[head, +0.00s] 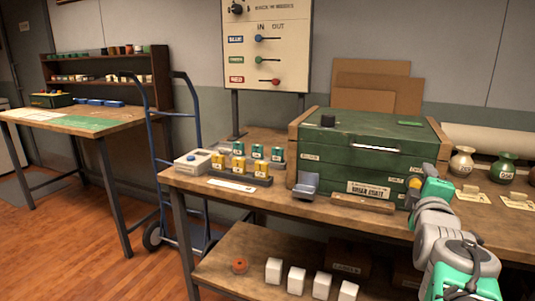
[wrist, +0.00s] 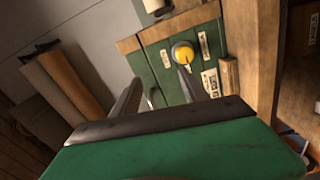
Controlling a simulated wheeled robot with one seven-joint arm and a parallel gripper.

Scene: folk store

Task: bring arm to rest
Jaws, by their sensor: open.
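My arm reaches in from the lower right of the head view, with my gripper (head: 413,190) in front of the right end of the green chest (head: 330,165). In the wrist view my gripper (wrist: 160,78) is open, with its two dark fingers apart and nothing seen between them. The chest's green front (wrist: 160,60) lies beyond the fingers, with a round yellow knob (wrist: 182,53) and pale labels on it. A large green surface with a dark edge fills the bottom of the wrist view. I cannot tell whether the fingers touch the chest.
The workbench (head: 270,205) holds a grey holder (head: 306,186), a wooden strip (head: 362,202), small yellow and green blocks, and vases (head: 461,161) to the right. Several white blocks stand on the lower shelf (head: 225,262). A blue hand truck (head: 160,150) stands left; wooden floor (head: 90,260) there is open.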

